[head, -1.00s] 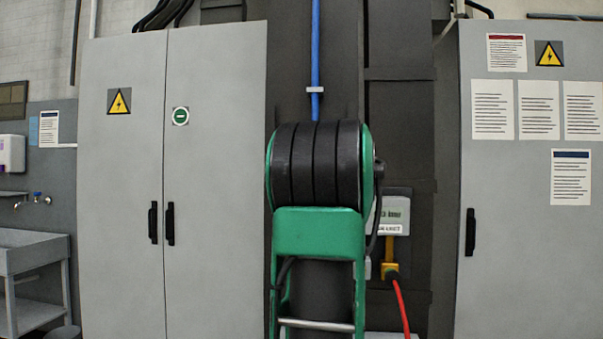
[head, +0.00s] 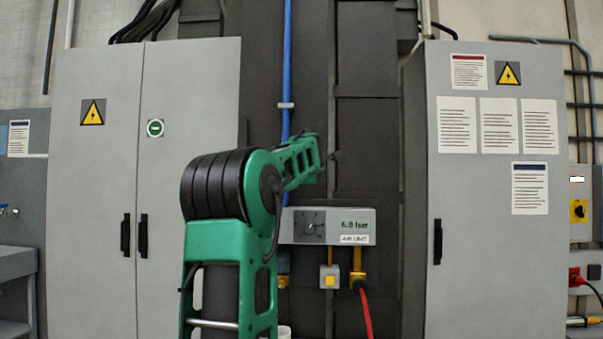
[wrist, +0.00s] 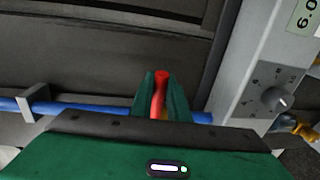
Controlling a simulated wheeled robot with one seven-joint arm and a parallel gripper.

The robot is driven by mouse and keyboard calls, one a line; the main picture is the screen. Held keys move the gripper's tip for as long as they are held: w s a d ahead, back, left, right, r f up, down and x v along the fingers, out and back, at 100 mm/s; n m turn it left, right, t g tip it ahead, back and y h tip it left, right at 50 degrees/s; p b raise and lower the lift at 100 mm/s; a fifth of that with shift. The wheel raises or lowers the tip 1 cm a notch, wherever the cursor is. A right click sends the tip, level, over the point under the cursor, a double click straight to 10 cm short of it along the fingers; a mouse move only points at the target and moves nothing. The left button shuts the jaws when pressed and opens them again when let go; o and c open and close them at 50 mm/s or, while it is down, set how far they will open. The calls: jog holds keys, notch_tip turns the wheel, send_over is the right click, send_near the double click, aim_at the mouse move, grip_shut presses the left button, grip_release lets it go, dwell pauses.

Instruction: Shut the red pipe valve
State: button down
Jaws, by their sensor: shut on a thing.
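The red valve handle (wrist: 159,93) shows in the wrist view as a short red bar between the two green fingers of my gripper (wrist: 161,76). My gripper is shut on it. The handle appears to lie across the line of the blue pipe (wrist: 80,109), which runs on both sides of it. A little yellow shows beside the red bar. In the head view the blue pipe (head: 287,65) runs down the dark wall panel to behind my green arm. My gripper and the valve cannot be made out there.
A grey air unit box (head: 328,226) with a dial and a "6.0 bar" display stands just right of the pipe; it also shows in the wrist view (wrist: 262,75). A red hose (head: 365,310) hangs below. Grey cabinets stand left (head: 95,190) and right (head: 495,260).

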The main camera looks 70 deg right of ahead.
jog(key=shift+w, duration=0.45)
jog(key=c, duration=1.7)
grip_release()
jog(key=shift+a, duration=0.1)
jog(key=shift+c, duration=0.2)
jog(key=shift+o, duration=0.3)
jog(key=shift+s, duration=0.2)
jog(key=v, duration=1)
jog(key=shift+a, duration=0.4)
